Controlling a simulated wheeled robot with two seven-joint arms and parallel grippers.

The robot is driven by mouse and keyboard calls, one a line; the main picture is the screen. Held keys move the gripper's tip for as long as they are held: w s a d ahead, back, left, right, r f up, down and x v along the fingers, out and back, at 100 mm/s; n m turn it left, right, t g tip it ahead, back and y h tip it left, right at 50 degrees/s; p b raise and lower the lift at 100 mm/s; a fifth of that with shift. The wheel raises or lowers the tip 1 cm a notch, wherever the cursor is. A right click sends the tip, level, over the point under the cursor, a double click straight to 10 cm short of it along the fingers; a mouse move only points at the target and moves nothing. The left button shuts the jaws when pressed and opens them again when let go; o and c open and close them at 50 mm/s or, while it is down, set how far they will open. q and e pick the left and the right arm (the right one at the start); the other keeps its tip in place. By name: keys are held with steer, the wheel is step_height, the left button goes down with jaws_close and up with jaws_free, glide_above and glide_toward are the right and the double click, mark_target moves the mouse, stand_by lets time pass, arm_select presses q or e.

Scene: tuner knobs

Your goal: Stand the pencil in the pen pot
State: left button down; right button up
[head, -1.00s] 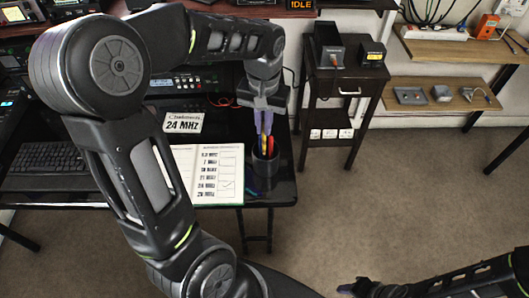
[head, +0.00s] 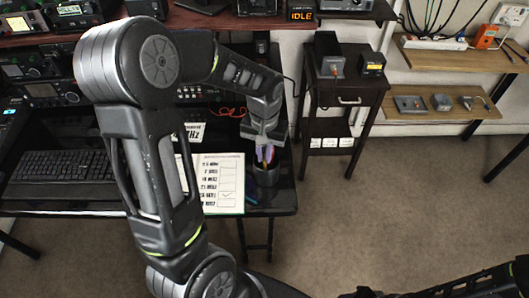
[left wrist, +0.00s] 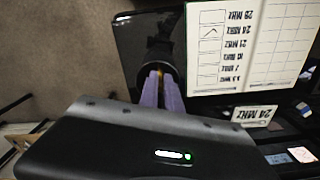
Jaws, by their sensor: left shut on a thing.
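The dark pen pot (head: 266,177) stands near the right end of the black desk, beside the open log book. My left gripper (head: 266,155) is right above the pot, pointing down, with its purple fingers at the pot's mouth. It is shut on the pencil, a thin yellow-orange strip (left wrist: 160,73) between the fingers in the left wrist view. The pencil's lower end is hidden by the fingers and the pot. Something red also shows at the pot's mouth. The pot also shows in the left wrist view (left wrist: 158,51). My right arm shows at the bottom right; its gripper is not clear.
The log book (head: 228,180) lies left of the pot, with a 24 MHz card (head: 194,132) behind it. A keyboard (head: 65,165) is at the left. Radios line the back. A dark side stand (head: 345,95) is right of the desk. Open carpet lies in front.

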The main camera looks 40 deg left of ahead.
arm_select(q)
steer(key=shift+f, duration=0.2)
steer(key=c, duration=1.5)
jaws_free()
steer(key=shift+c, duration=0.2)
steer(key=shift+r, duration=0.15)
step_height(320, 180, up, 12)
steer(key=b, duration=0.1)
